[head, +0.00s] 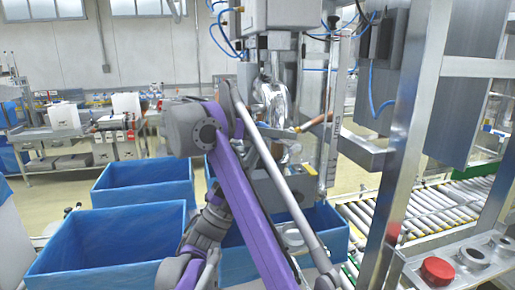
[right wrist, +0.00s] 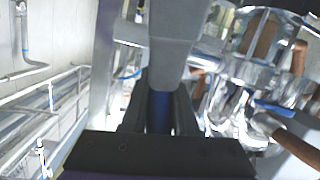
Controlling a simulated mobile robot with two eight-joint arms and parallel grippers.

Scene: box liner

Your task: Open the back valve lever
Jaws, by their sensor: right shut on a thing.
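Clear and shiny valve piping (head: 272,97) hangs under the grey machine head in the middle of the head view. A valve lever with a brown handle (head: 318,122) sticks out to its right. It also shows at the right in the right wrist view (right wrist: 300,146), with a blue part beside it. My right gripper (right wrist: 160,95) is shut on a dark blue piece (right wrist: 160,112), seemingly the back valve lever. The lever's ends are hidden by the fingers and a grey block. In the head view my purple arm covers much of the grip.
Blue-lined boxes (head: 110,238) stand below and to the left. A roller conveyor (head: 420,210) and a metal frame (head: 402,130) stand at the right, with a red button (head: 438,269) on a panel. Blue hoses (head: 220,35) hang near the machine head.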

